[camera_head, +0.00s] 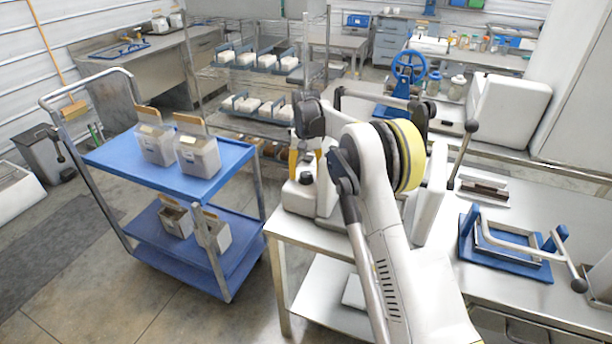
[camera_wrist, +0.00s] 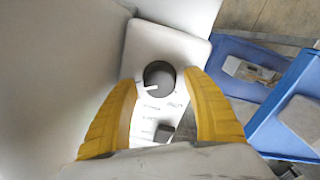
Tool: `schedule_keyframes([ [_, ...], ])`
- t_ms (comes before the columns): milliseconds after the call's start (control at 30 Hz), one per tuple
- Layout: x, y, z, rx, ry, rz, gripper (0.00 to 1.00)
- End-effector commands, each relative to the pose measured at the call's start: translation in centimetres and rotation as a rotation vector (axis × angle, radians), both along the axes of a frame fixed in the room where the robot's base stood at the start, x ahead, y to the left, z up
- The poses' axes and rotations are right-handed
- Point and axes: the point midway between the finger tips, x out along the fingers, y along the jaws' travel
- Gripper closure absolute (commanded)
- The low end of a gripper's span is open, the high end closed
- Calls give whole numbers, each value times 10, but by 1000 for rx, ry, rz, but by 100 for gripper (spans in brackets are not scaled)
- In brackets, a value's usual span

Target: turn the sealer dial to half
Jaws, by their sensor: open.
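The sealer dial (camera_wrist: 159,78) is a dark round knob with a white pointer mark, on a pale panel with small printed marks in the wrist view. The pointer points left in that picture. My gripper (camera_wrist: 168,84) has two yellow fingers, open, one on each side of the dial. I cannot tell whether either finger touches it. A dark square switch (camera_wrist: 162,132) sits below the dial on the same panel.
A blue cart (camera_head: 228,157) with grey containers (camera_head: 199,155) stands left of the steel table (camera_head: 273,228). A blue frame press with a handle (camera_head: 505,247) lies on the table to the right. Wire racks with trays (camera_head: 262,62) stand behind.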

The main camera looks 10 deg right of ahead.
Motion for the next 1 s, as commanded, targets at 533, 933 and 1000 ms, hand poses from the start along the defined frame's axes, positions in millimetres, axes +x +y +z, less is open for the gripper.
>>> schedule_keyframes([
  [533,0,0,0,0,0,2,95],
  [933,0,0,1,0,0,153,95],
  [1000,0,1,1,0,0,207,95],
])
